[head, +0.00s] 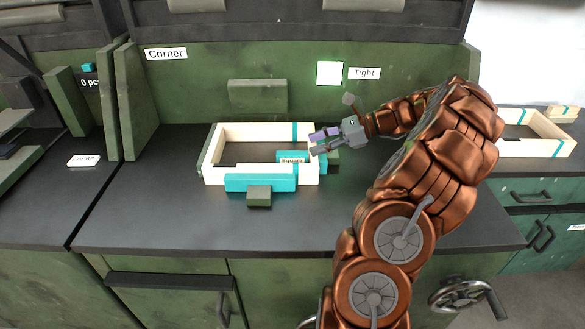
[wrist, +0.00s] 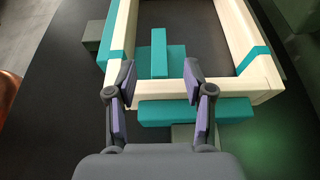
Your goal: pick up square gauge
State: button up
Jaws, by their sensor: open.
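The square gauge (head: 292,157) is a teal piece with a "SQUARE" label. It sits at the inside front right corner of the pale wooden crate frame (head: 262,174). In the wrist view the gauge (wrist: 174,62) shows a flat base with a raised upright rib, inside the frame wall (wrist: 175,89). My gripper (head: 316,141) is over the crate's right wall, beside the gauge. In the wrist view my gripper (wrist: 160,76) is open and empty, its fingertips spread to either side of the gauge's near part. Whether they touch anything cannot be told.
Teal blocks flank the crate at the front (head: 260,183) and along its right side (wrist: 195,111), each with an olive block against it. The black worktop (head: 160,205) is clear to the left and front. A second frame (head: 540,147) lies at the far right.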

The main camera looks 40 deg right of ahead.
aim_at(288, 153)
jog(key=shift+b+x, duration=0.45)
jog(key=shift+x, duration=3.15)
grip_shut()
